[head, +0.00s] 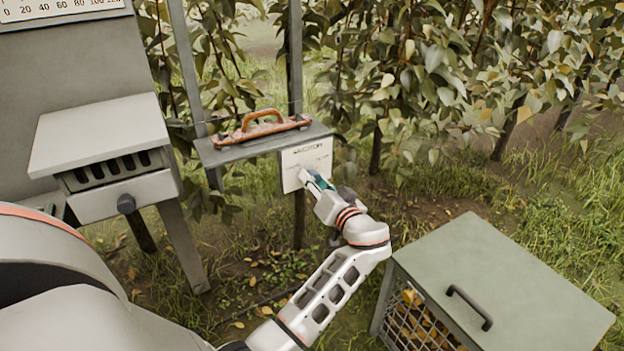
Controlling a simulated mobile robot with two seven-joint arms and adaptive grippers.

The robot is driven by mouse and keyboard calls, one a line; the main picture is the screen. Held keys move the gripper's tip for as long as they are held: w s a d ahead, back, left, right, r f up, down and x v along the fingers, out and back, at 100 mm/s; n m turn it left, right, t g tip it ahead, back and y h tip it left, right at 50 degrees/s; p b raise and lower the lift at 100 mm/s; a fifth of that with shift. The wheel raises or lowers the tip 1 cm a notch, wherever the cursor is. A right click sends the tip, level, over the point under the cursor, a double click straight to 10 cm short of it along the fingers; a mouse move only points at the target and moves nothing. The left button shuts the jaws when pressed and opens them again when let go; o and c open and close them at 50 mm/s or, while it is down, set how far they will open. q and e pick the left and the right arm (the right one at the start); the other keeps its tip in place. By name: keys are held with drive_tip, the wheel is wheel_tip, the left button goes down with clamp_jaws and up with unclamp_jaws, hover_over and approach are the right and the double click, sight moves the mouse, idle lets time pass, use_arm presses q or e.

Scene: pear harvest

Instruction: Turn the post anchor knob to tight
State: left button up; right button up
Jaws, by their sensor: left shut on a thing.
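The white anchor panel (305,158) hangs below a small grey shelf on a post, with dark lettering near its top. My left gripper (317,181) reaches up from the bottom of the head view to the panel's lower right part. It is shut on the post anchor knob, which is mostly hidden behind the fingers. The knob's pointer and the marks around it cannot be made out. My right gripper is not in view.
An orange-brown handled tool (258,128) lies on the grey shelf (222,155). A white-topped box with a dark knob (126,203) stands at left. A green-grey crate (500,270) fills the lower right. Leafy trees stand behind, over grass.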

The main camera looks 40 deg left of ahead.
use_arm(q)
drive_tip(key=m, duration=0.1)
drive_tip(key=m+p, duration=0.1)
drive_tip(key=m, duration=0.3)
drive_tip(key=shift+r+g, duration=0.25)
drive_tip(key=shift+g, duration=0.05)
drive_tip(key=m+p, duration=0.1)
drive_tip(key=m, duration=0.1)
drive_tip(key=shift+m, duration=0.4)
drive_tip(key=shift+m+p, duration=0.3)
drive_tip(key=shift+m, duration=0.5)
drive_tip(key=shift+m+g, duration=0.3)
drive_tip(key=shift+m, duration=0.5)
drive_tip(key=m+p, duration=0.1)
drive_tip(key=m, duration=0.2)
drive_tip(key=shift+w+g+y, duration=0.1)
drive_tip(key=shift+g+y, duration=0.2)
drive_tip(key=shift+m+p, duration=0.4)
drive_tip(key=shift+m, duration=0.8)
drive_tip(key=shift+f+m, duration=0.1)
drive_tip(key=shift+m, duration=1)
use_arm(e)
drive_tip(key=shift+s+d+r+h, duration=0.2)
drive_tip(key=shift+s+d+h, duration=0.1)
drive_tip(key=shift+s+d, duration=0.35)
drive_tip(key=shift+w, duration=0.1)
